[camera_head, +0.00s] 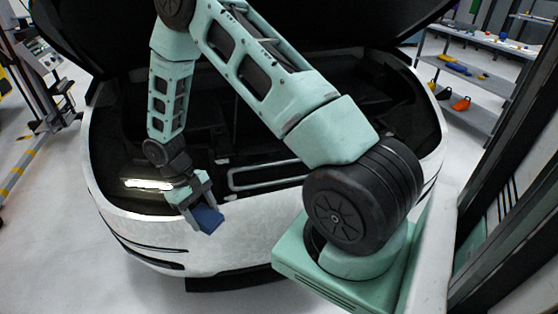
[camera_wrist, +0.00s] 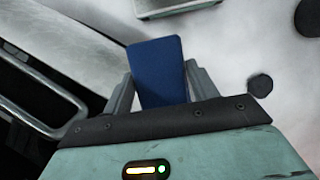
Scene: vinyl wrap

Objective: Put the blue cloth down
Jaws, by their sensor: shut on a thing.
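The blue cloth (camera_head: 208,218) shows as a small folded dark-blue block in the head view. My gripper (camera_head: 200,209) is shut on it and holds it over the front edge of the white car. In the wrist view the blue cloth (camera_wrist: 158,72) stands up as a flat blue rectangle between the two grey fingers of my gripper (camera_wrist: 160,85). Its lower end is hidden by the gripper's body. I cannot tell whether the cloth touches the car.
The white car (camera_head: 250,228) has its hood open above a dark bay. A shelf (camera_head: 480,105) with coloured items stands at the back right. A metal stand (camera_head: 45,100) is at the left. The floor (camera_head: 60,230) is clear at the lower left.

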